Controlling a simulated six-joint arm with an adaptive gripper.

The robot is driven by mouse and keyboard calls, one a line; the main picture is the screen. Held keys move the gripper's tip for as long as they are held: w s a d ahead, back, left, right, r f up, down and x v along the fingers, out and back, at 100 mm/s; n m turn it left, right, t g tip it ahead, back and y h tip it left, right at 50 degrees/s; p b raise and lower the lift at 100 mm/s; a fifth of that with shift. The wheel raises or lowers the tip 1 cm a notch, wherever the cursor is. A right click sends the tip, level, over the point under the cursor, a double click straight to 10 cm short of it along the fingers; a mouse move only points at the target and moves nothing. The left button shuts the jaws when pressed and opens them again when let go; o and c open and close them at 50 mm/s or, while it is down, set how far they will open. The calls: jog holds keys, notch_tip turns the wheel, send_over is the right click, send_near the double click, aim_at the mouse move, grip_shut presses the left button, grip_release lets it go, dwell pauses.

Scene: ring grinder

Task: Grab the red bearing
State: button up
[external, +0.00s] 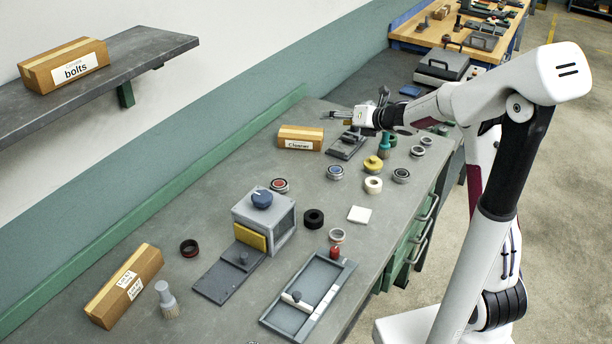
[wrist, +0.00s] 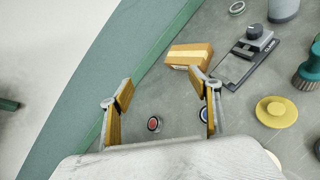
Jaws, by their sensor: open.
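The red bearing (external: 279,185), a metal ring with a red centre, lies flat on the grey workbench (external: 330,250) near its middle. In the wrist view the red bearing (wrist: 154,124) shows small between my two fingers, well below them. My gripper (external: 338,117) is open and empty, held above the bench beyond the bearing in the external view. The wrist view shows my gripper (wrist: 161,88) with its yellow-padded fingers spread wide. A blue-centred bearing (external: 335,172) lies right of the red one; my right finger partly hides it in the wrist view.
A Cleaner box (external: 300,138) stands behind the bearing, with a dark device (external: 346,146) beside it. A grey grinder block (external: 264,216) with a blue knob stands in front. A yellow disc (external: 373,163) and several rings lie right.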

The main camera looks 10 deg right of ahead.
jog(key=a+f+n+g+y, duration=0.3)
jog(key=a+f+n+y, duration=0.1)
jog(key=a+f+n, duration=0.4)
jog(key=n+g+y, duration=0.2)
jog(key=n+g, duration=0.2)
jog(key=n, duration=0.2)
send_near(281, 184)
jog(key=shift+w+a+r, duration=0.1)
jog(key=shift+w+a, duration=0.6)
jog(key=shift+a, duration=0.1)
jog(key=shift+x, duration=1.2)
jog(key=shift+w+a+f, duration=0.1)
jog(key=shift+a+f, duration=0.5)
jog(key=shift+a, duration=0.15)
jog(key=shift+w+a+f, duration=0.1)
jog(key=shift+a+f, duration=0.5)
jog(key=shift+a, duration=0.2)
jog(key=shift+w+a+f, duration=0.2)
jog(key=shift+a+f, duration=0.05)
jog(key=shift+a, duration=0.4)
jog(key=c, duration=1.4)
